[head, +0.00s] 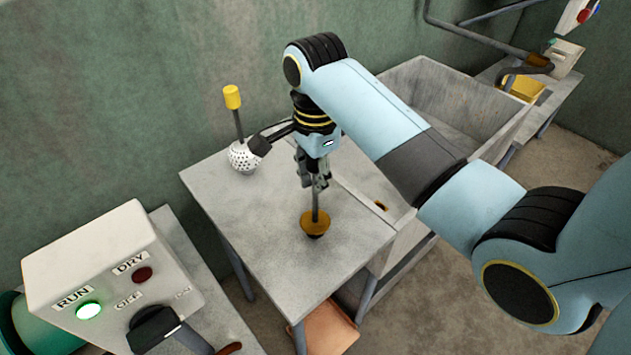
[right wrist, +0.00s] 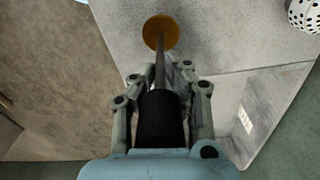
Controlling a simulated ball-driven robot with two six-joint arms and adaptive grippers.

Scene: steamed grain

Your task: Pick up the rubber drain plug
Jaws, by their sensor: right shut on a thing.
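The rubber drain plug (head: 314,223) is an orange-brown disc, dark underneath, on an upright thin rod, over the small grey table. It also shows in the right wrist view (right wrist: 160,32), with the rod running back to a thick black handle (right wrist: 161,120) between my fingers. My right gripper (head: 315,182) points down above the disc and is shut on the plug by its rod and handle; it also shows in the right wrist view (right wrist: 162,72). I cannot tell whether the plug's underside touches the table. My left gripper is out of view.
A white perforated ball (head: 243,157) with a yellow-tipped rod stands at the table's back left. A grey basin (head: 425,75) adjoins on the right. A control box (head: 110,275) with a lit green RUN button is at front left. The tabletop (head: 262,240) left of the plug is clear.

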